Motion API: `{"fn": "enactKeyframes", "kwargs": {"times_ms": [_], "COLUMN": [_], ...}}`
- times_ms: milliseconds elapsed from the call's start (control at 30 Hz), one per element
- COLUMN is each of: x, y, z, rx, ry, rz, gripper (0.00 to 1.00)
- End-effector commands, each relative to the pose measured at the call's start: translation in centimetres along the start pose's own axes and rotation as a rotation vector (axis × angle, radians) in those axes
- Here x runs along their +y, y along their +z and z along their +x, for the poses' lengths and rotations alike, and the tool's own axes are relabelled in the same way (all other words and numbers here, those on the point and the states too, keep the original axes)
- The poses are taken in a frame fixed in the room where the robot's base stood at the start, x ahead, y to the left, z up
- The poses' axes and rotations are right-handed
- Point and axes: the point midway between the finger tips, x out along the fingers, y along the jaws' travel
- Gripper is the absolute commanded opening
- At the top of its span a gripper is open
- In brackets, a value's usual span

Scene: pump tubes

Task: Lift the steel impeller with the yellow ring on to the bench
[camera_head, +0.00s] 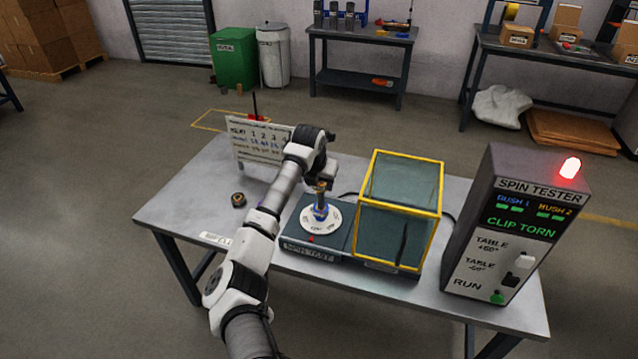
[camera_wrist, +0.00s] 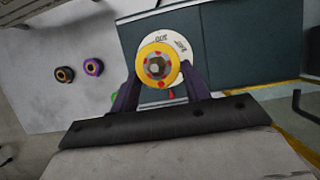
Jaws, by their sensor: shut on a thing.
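The steel impeller with the yellow ring (camera_wrist: 146,53) shows end-on in the wrist view, with red marks and a dark hub inside the ring. My gripper (camera_wrist: 160,80) is shut on it, one dark finger on each side. In the head view my gripper (camera_head: 320,182) is over the white marked disc (camera_head: 309,224) of the spin test unit. The held part is small and partly covered there, and I cannot tell whether it touches the disc. The bench (camera_head: 190,218) is a grey metal table with free surface left of the unit.
Two small ring parts, one dark with a tan centre (camera_wrist: 64,74) and one purple (camera_wrist: 93,67), lie on the bench left of the unit. A yellow-framed clear guard (camera_head: 401,209) stands right of the disc. The spin tester (camera_head: 515,225) has a lit red lamp and reads "CLIP TORN".

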Motion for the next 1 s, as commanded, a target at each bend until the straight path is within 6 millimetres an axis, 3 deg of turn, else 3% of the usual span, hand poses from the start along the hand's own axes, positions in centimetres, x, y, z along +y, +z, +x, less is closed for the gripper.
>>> {"fn": "enactKeyframes", "kwargs": {"times_ms": [1000], "x": [0.0], "y": [2.1], "z": [-4.9], "rx": [-0.002], "ry": [0.001], "rz": [0.0], "gripper": [0.14]}}
